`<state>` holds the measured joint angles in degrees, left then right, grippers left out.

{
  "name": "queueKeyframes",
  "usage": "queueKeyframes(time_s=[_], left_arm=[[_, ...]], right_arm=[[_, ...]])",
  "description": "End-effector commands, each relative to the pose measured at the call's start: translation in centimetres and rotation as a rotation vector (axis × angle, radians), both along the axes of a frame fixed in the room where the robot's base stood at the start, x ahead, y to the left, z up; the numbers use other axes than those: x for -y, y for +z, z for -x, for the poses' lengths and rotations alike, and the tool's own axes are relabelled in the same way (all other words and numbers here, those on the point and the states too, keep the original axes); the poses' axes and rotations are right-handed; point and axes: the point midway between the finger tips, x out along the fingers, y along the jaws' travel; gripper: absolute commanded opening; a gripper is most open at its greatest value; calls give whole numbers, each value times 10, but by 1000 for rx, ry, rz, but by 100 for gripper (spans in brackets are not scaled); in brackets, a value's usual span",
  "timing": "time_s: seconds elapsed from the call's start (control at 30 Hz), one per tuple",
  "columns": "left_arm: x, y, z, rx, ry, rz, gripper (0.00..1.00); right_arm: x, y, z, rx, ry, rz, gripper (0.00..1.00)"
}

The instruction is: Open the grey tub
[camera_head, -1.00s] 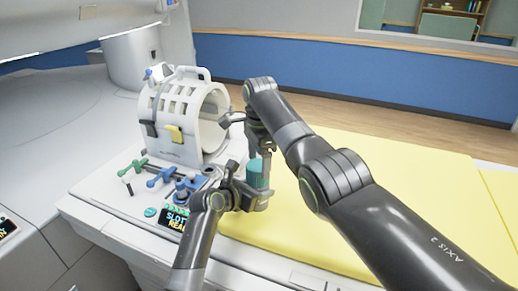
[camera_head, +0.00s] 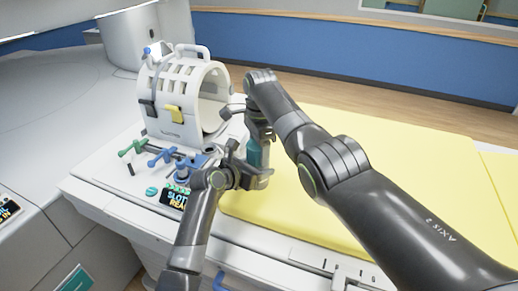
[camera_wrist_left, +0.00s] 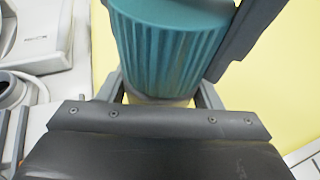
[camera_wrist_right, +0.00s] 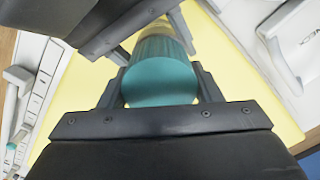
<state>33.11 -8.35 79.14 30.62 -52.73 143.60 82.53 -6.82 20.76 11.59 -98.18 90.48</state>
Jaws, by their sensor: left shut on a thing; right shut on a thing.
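The tub stands between my two grippers over the table's near end. Its ribbed teal lid (camera_head: 256,154) shows in the head view and fills the top of the left wrist view (camera_wrist_left: 165,45). A narrow pale band of the body (camera_wrist_left: 160,99) shows below it. My left gripper (camera_head: 256,178) is shut on the body from the side. My right gripper (camera_head: 258,133) is shut on the lid (camera_wrist_right: 160,82) from above, its fingers at both sides of it. Most of the body is hidden by the left gripper, so its grey colour cannot be confirmed.
A white slotted ring-shaped coil (camera_head: 180,97) stands behind and left of my grippers. Green and blue handled parts (camera_head: 160,157) and a dark slot display (camera_head: 177,198) lie close to my left arm. The yellow pad (camera_head: 420,165) to the right is clear.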

Motion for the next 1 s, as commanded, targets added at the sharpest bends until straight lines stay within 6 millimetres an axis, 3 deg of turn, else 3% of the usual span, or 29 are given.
queueKeyframes(time_s=[0.17, 1.0], left_arm=[[2, 2, 1, 1, -4, 3, 0], [3, 2, 1, 0, -6, 8, 0]], right_arm=[[0, 2, -2, 10, 114, -3, 31], [-4, 4, -4, 27, 1376, -11, 31]])
